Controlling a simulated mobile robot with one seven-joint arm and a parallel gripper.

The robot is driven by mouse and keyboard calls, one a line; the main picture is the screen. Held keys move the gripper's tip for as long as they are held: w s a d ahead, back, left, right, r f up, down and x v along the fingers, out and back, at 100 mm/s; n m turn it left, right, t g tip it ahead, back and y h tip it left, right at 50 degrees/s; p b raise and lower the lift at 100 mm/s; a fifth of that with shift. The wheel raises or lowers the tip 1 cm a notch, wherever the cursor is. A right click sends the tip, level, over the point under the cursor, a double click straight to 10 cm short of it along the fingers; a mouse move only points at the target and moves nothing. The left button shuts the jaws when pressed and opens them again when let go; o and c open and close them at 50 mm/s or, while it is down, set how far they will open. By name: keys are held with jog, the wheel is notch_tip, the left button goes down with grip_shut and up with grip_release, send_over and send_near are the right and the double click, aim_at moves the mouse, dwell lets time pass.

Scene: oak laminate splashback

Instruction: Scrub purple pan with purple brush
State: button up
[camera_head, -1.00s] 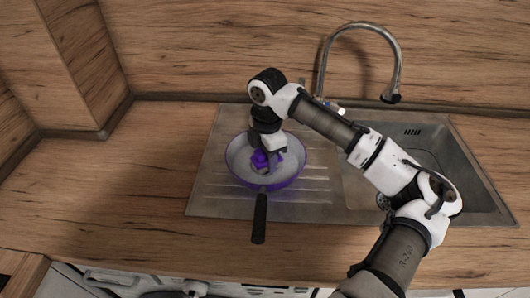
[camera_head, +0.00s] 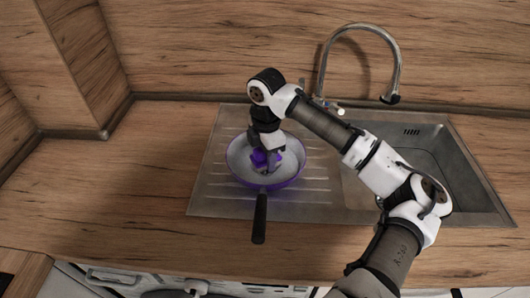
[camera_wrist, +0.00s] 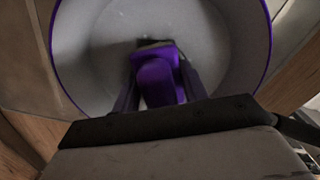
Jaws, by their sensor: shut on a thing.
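The purple pan (camera_head: 299,170) sits on the ribbed drainboard, its black handle pointing toward the front. It has a grey inside and a purple rim, and it fills much of the wrist view (camera_wrist: 95,50). The purple brush (camera_head: 260,158) is inside the pan, held by my gripper (camera_head: 266,166). In the wrist view the brush (camera_wrist: 157,82) stands between my two fingers (camera_wrist: 158,88), with its dark head end at the pan floor. I cannot tell whether the bristles touch the floor. My gripper is shut on the brush, over the middle of the pan.
The steel sink basin (camera_head: 425,160) lies right of the drainboard (camera_head: 215,190), under my arm. A curved faucet (camera_head: 398,70) stands behind it, near the wooden splashback (camera_head: 200,50). The wooden counter (camera_head: 120,180) on the left is clear.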

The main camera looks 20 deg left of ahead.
jog(key=shift+s+d, duration=0.4)
jog(key=shift+s, duration=0.05)
jog(key=shift+w+a+p, duration=0.3)
jog(key=shift+w+a, duration=0.45)
jog(key=shift+w, duration=0.05)
jog(key=shift+s+d+f, duration=0.1)
jog(key=shift+s+d, duration=0.6)
jog(key=shift+s, duration=0.15)
jog(key=shift+w+a, duration=0.1)
jog(key=shift+w+a, duration=0.2)
jog(key=shift+w, duration=0.15)
jog(key=shift+w+d+p, duration=0.15)
jog(key=shift+d+p, duration=0.05)
jog(key=shift+p, duration=0.15)
jog(key=shift+a, duration=0.1)
